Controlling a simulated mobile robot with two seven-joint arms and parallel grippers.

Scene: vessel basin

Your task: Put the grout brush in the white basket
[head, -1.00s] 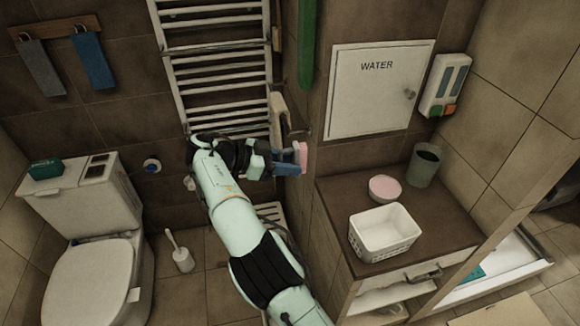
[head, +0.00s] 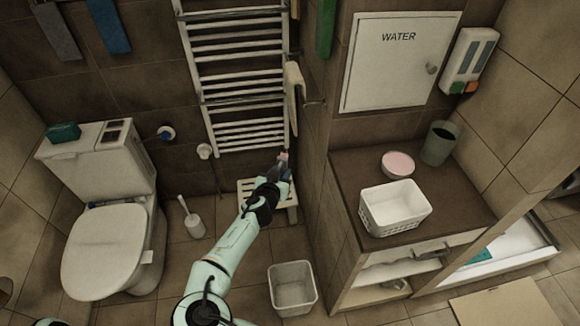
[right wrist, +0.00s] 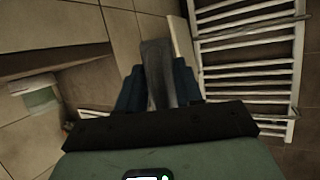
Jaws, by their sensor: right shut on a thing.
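My right gripper (head: 281,172) is low, in front of the towel radiator and above the white slatted stool. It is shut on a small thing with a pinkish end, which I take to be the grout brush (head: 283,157). In the right wrist view a grey piece (right wrist: 159,72) sits between the blue fingers; its far end is hard to make out. The white basket (head: 393,222) stands upright on the brown counter, right of the gripper and apart from it. It looks empty. My left gripper is not in view.
The brown counter (head: 345,172) also holds a pink-topped round tub (head: 398,165) and a grey-green tumbler (head: 438,146). A white bin (head: 292,290) stands on the floor. The slatted stool (head: 252,186) is under the gripper. A toilet (head: 105,240) is at left.

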